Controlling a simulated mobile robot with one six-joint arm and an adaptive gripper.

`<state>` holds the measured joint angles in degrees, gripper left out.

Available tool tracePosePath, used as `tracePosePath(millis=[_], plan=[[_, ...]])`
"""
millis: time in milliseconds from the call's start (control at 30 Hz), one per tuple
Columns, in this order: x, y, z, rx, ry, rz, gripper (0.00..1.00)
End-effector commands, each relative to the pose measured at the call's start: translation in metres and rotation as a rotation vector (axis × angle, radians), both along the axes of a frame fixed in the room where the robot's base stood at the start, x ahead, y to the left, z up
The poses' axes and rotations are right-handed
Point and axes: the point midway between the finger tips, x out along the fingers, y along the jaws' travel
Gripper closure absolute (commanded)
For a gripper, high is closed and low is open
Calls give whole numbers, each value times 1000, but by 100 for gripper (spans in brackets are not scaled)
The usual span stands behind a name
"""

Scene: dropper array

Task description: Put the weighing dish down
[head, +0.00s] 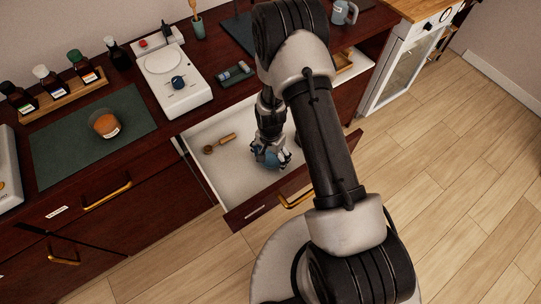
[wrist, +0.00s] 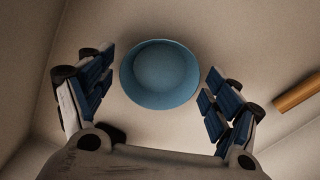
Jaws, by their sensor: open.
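The weighing dish (wrist: 160,73) is a round, shallow blue dish lying upright on the pale floor of the open drawer (head: 230,185). In the wrist view my gripper (wrist: 155,90) is open, with a finger on each side of the dish and a gap between each finger and the rim. In the head view my gripper (head: 270,156) reaches down into the drawer near its front. There the dish is mostly hidden by the fingers.
A small wooden-handled tool (head: 220,142) lies in the drawer left of my gripper. An amber jar (head: 105,125) stands on the green mat (head: 60,150) at left.

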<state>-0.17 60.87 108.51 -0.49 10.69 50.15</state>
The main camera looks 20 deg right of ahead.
Motion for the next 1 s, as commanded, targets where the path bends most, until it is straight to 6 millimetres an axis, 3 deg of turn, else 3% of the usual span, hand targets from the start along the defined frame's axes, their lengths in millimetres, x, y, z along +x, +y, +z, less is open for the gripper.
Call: tracePosePath(millis=[367, 800, 1000], plan=[[0, 0, 8, 0, -1, 0, 17], [1, 0, 97, 0, -3, 0, 17], [1, 0, 119, 0, -1, 0, 17]])
